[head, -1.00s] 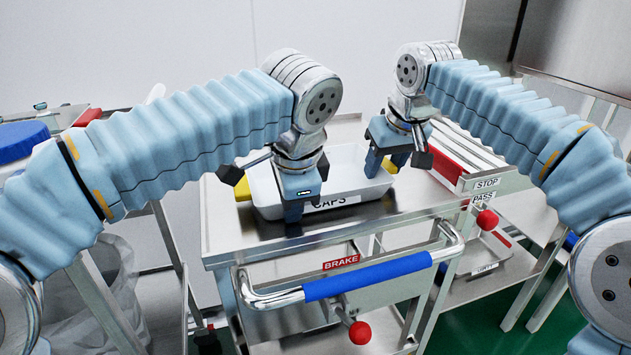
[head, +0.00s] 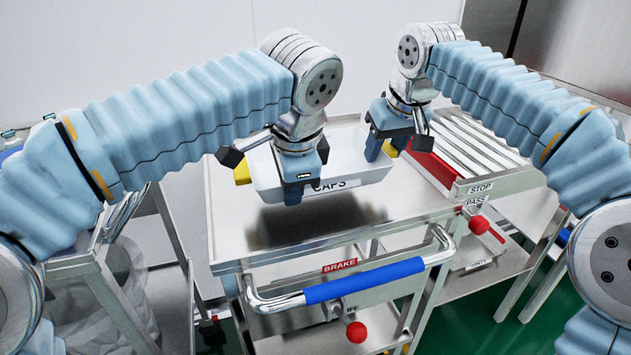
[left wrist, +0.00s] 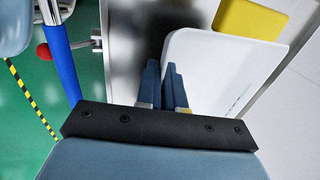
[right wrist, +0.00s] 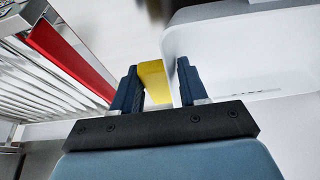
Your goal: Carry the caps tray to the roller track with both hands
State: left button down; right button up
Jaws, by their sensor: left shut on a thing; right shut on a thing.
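The white caps tray (head: 372,174), with a CAPS label on its front wall, hangs above the steel cart top, its dark shadow below. My left gripper (head: 297,190) is shut at its front left; the exact grip is unclear. In the left wrist view the fingers (left wrist: 165,85) sit close together against the tray (left wrist: 215,75). My right gripper (head: 383,150) is shut at the tray's right end, with a yellow tab (right wrist: 154,80) between its fingers. Another yellow tab (head: 242,173) shows at the left end. The roller track (head: 480,145) lies to the right.
The cart (head: 410,208) has a blue push handle (head: 365,280) and a red BRAKE knob (head: 357,332) in front. A red bar (head: 434,170) edges the track's near left side. STOP and PASS labels and a red knob (head: 479,224) are at its front. The cart top is clear.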

aim_at(498, 142)
jog(key=i+l, duration=0.1)
jog(key=l, duration=0.35)
jog(key=i+l, duration=0.15)
jog(key=l, duration=0.25)
jog(key=i+l, duration=0.1)
jog(key=l, duration=0.35)
jog(key=i+l+u, duration=0.1)
jog(key=l, duration=0.3)
jog(key=i+l, duration=0.15)
jog(key=l, duration=0.3)
jog(key=i+l, duration=0.1)
jog(key=l, duration=0.35)
